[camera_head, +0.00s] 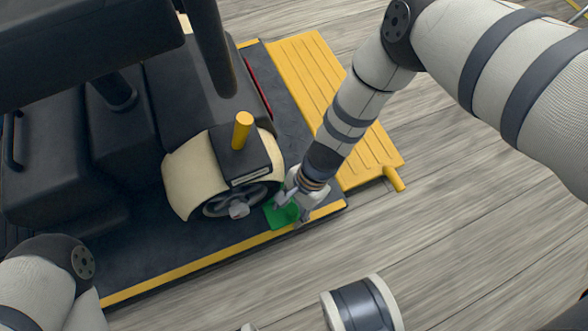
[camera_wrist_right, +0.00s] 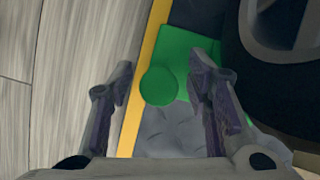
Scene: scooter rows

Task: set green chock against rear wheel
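The green chock (camera_head: 271,217) lies on the dark platform beside the scooter's wheel (camera_head: 215,207), near the yellow edge strip. In the right wrist view the chock (camera_wrist_right: 182,52) has a round green knob (camera_wrist_right: 158,86) on top. The dark wheel (camera_wrist_right: 235,75) is at its right; I cannot tell whether they touch. My right gripper (camera_head: 286,208) is over the chock. Its fingers are open on either side of the knob, with gaps showing. The gripper hides part of the chock in the head view. My left gripper is out of view.
The black scooter body (camera_head: 180,95) and cream fender (camera_head: 190,172) with a yellow post (camera_head: 242,130) rise close to my right gripper. A yellow ramp (camera_head: 310,75) adjoins the platform (camera_head: 160,255).

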